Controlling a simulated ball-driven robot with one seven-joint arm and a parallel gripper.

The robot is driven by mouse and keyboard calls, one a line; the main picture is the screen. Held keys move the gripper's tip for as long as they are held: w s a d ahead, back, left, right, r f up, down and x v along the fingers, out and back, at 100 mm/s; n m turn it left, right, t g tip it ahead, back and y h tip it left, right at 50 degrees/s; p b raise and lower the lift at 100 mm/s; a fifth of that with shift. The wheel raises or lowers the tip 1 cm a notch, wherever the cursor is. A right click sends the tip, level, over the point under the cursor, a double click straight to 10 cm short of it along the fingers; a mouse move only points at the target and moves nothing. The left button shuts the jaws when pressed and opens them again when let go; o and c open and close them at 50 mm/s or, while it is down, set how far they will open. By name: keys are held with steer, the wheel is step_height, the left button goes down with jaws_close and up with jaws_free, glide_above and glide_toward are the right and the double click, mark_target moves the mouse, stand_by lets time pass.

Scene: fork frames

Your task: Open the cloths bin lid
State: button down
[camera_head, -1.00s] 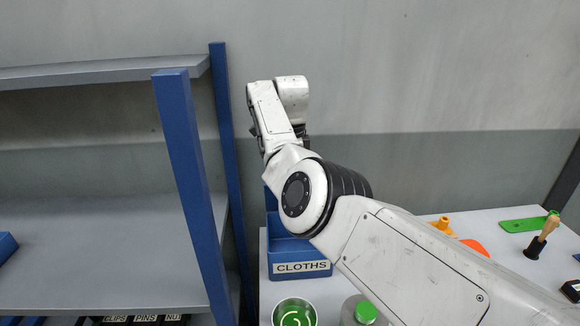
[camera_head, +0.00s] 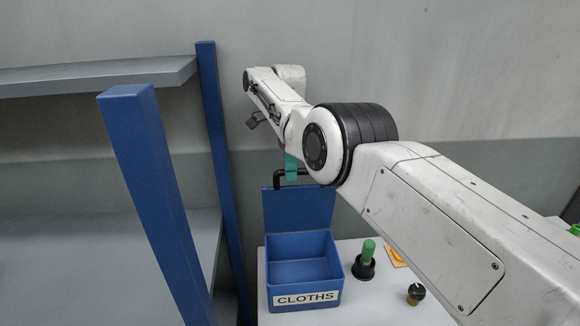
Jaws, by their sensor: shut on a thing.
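The blue cloths bin (camera_head: 335,285) stands on the white table with a CLOTHS label on its front. Its blue lid (camera_head: 315,208) stands upright at the back edge, so the bin is open and its inside looks empty. My gripper (camera_head: 291,152) is above the lid, mostly hidden behind my arm. It is shut on a teal piece with a black bent rod (camera_head: 293,174), which hangs down close to the lid's top edge. I cannot tell whether the rod touches the lid.
A green-handled thing with a black base (camera_head: 366,262) stands right of the bin. A small black knob (camera_head: 416,292) and an orange piece (camera_head: 397,255) lie further right. A shelf with blue posts (camera_head: 160,200) stands close on the left. My arm crosses above the table's right side.

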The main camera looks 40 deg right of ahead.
steer(key=shift+d+f, duration=0.15)
steer(key=shift+f, duration=0.1)
stand_by(0.3)
steer(key=c, duration=1.1)
jaws_free()
steer(key=shift+w+d, duration=0.15)
steer(key=shift+d, duration=0.05)
steer(key=shift+o, duration=0.2)
steer(key=shift+r, duration=0.1)
steer(key=shift+r, duration=0.1)
